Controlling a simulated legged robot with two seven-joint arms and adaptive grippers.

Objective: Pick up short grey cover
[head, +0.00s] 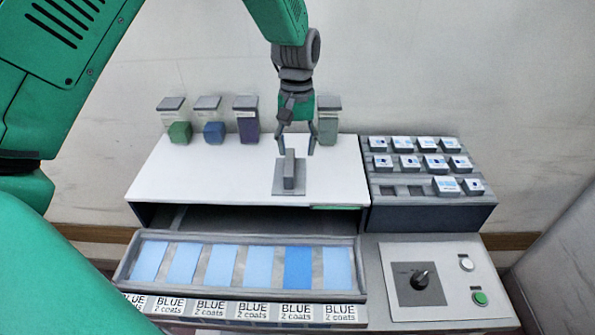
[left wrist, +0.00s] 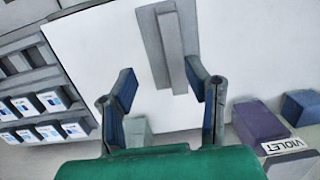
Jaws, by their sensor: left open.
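A grey cover (head: 289,172), a flat plate with a raised upright bar, lies on the white top (head: 225,170) of the unit. I take it to be the short grey cover. My left gripper (head: 296,149) is open and points down just above and behind the bar. In the left wrist view the cover (left wrist: 178,52) is ahead of the open fingers (left wrist: 161,77), with its bar in line with the gap between them. The fingers hold nothing. My right gripper is not in view.
Several lidded jars with coloured blocks, one a violet jar (head: 246,120), stand along the back of the white top. A rack of small labelled boxes (head: 430,200) is at right. In front are a tray of blue panels (head: 150,290) and a control panel (head: 450,280).

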